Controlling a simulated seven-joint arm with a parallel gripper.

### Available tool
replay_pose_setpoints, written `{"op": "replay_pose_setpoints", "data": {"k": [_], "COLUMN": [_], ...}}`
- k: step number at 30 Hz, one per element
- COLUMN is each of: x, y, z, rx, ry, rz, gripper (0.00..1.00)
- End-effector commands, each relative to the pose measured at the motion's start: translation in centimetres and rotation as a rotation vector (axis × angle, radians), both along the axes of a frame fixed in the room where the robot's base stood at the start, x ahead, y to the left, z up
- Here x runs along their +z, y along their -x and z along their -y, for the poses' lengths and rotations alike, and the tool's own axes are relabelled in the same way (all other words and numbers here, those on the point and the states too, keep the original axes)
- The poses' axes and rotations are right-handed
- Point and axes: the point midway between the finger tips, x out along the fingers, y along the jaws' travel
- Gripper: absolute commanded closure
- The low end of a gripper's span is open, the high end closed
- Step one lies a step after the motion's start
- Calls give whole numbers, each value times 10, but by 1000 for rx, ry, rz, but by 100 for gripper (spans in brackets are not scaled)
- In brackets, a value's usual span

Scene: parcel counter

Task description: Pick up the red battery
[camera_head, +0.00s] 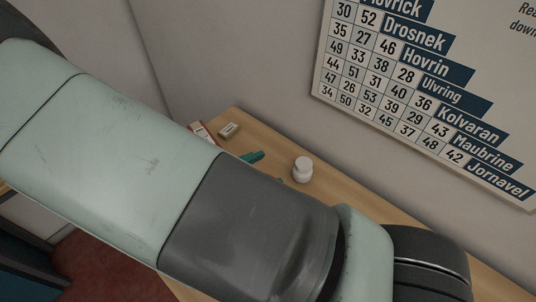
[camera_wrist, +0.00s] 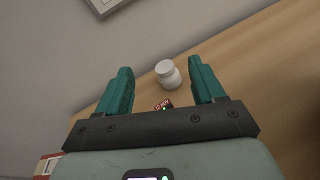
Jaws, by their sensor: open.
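My gripper (camera_wrist: 160,66) is open, its two teal fingers spread wide in the wrist view. In the head view its fingertips (camera_head: 266,168) show past my arm, above the wooden counter. A small red and dark item with white lettering (camera_wrist: 164,104) shows low between the fingers in the wrist view, partly hidden by the gripper's bar. I cannot tell for sure that it is the red battery. No red battery shows clearly in the head view, where my arm covers much of the counter.
A white lidded jar (camera_head: 303,169) stands on the counter (camera_head: 335,190); it shows between the fingers in the wrist view (camera_wrist: 168,73). A red-and-white box (camera_head: 201,133) and a small pale block (camera_head: 229,130) lie at the far left end. The wall with a printed chart (camera_head: 430,85) rises behind.

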Motion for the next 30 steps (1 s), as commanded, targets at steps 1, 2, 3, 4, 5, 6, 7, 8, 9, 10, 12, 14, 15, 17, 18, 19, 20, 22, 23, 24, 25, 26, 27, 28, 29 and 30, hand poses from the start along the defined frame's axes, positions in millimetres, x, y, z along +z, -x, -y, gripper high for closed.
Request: {"op": "replay_pose_setpoints", "data": {"k": [1, 2, 3, 4, 5, 6, 7, 8, 9, 10, 12, 14, 15, 17, 18, 19, 20, 22, 23, 24, 25, 26, 27, 28, 29, 30], "x": [-13, -18, -25, -30, -35, -39, -42, -45, -47, -49, -54, -61, -67, -79, -88, -95, -101, -115, -120, -127, -131, -134, -132, -131, -131, -131], "y": [1, 0, 0, -1, -1, -1, -2, -2, -2, -2, -2, -3, -3, -2, -3, -2, -3, -2, -2, -2, -2, -2, -7, -9, -10, -12], "z": [-5, -8, -11, -14, -16, -18, -20, -20, -22, -23, -24, -24, -24, -23, -23, -23, -23, -23, -23, -23, -23, -23, -19, -18, -17, -16], "rx": [81, 125, 177, 213, 245, 281, 305, 324, 345, 356, 370, 373, 373, 372, 372, 371, 371, 370, 370, 370, 370, 369, 367, 367, 367, 367], "ry": [75, 110, 152, 180, 205, 234, 253, 268, 284, 293, 304, 307, 307, 307, 306, 306, 305, 304, 304, 304, 304, 303, 303, 303, 301, 302], "rz": [-11, -15, -18, -21, -22, -24, -26, -26, -27, -28, -29, -30, -30, -31, -30, -30, -29, -30, -30, -30, -30, -30, -28, -28, -28, -29], "gripper": [32, 32, 32, 32, 32, 32, 32, 32, 32, 32, 32, 32, 32, 32, 32, 32, 32, 32, 32, 32, 32, 32, 32, 32, 32, 32]}}
